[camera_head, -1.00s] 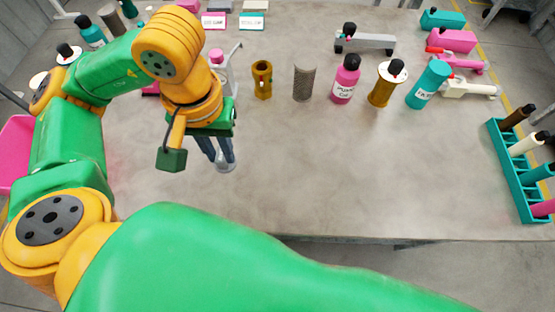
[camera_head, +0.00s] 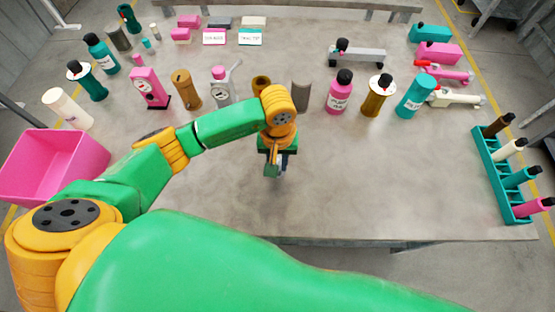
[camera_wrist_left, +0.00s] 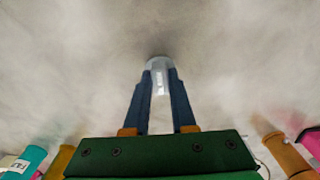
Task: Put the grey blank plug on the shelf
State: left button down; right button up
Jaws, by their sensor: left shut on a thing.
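My left gripper (camera_head: 277,172) is over the bare front middle of the table, its fingers pointing down. It is shut on a small grey cylindrical piece, seemingly the grey blank plug, which shows between the fingertips in the left wrist view (camera_wrist_left: 159,76). In the head view the fingers and arm mostly hide the plug. I cannot tell whether the plug touches the table or is held just above it. I cannot clearly pick out the shelf in either view. My right gripper is not in view.
A teal rack (camera_head: 489,174) with several bottles stands at the right edge. A pink bin (camera_head: 51,166) is at left. Bottles and cylinders, including a pink bottle (camera_head: 340,93), line the table's middle. The table's front right (camera_head: 390,180) is clear.

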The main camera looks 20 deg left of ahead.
pick_arm(q)
jog(key=shift+f, duration=0.25)
jog(key=c, duration=0.7)
grip_release()
jog(key=shift+r, duration=0.1)
jog(key=shift+c, duration=0.2)
